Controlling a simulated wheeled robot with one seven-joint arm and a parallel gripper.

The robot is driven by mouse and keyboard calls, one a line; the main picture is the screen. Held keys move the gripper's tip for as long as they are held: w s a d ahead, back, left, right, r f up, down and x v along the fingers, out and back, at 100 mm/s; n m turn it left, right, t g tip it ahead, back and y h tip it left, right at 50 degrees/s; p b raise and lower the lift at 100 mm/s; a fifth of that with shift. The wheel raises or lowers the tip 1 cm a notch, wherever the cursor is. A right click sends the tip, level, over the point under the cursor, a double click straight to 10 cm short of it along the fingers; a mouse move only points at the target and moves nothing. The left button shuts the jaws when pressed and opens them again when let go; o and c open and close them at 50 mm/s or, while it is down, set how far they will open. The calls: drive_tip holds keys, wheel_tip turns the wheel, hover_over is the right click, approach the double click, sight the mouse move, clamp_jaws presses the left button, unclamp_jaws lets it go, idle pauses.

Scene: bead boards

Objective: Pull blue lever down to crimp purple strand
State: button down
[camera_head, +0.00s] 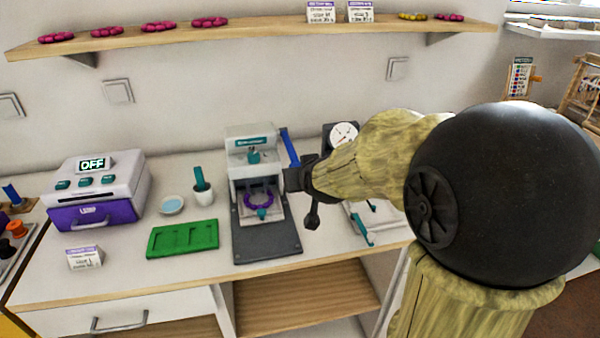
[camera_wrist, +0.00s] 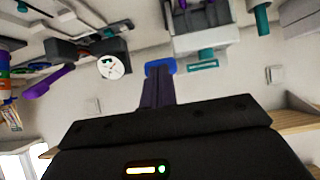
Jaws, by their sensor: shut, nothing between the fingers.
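The crimping press (camera_head: 252,143) is a white and grey machine on a dark base at the middle of the counter. Its blue lever (camera_head: 289,148) stands up at the right side, leaning slightly. The purple strand (camera_head: 249,204) forms a ring in the press opening, around a teal part. My gripper (camera_head: 289,180) is shut and empty, just right of the press and below the lever's upper end. In the wrist view, my shut fingers (camera_wrist: 158,80) point at the blue lever (camera_wrist: 160,64), which shows at their tips. I cannot tell whether they touch it.
A dial gauge (camera_head: 343,134) stands behind my arm. A green tray (camera_head: 183,239), a white cup (camera_head: 204,195) and a purple-drawered machine reading OFF (camera_head: 97,190) are left of the press. A wooden shelf (camera_head: 250,33) runs above. My arm hides part of the right counter.

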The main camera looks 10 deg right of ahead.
drive_tip(key=p+v, duration=0.1)
drive_tip(key=v, duration=0.7)
drive_tip(key=shift+f+p, duration=0.2)
drive_tip(key=shift+p, duration=0.2)
drive_tip(key=shift+s, duration=0.1)
drive_tip(key=s+f+g+p, duration=0.1)
drive_tip(key=s+f+g, duration=0.8)
drive_tip(key=s+f, duration=0.45)
wheel_tip(320, 180, up, 16)
drive_tip(key=w+p, duration=0.1)
drive_tip(key=p, duration=1.6)
drive_tip(key=shift+w+a+p, duration=0.15)
drive_tip(key=shift+a+p, duration=0.15)
drive_tip(key=shift+p, duration=0.1)
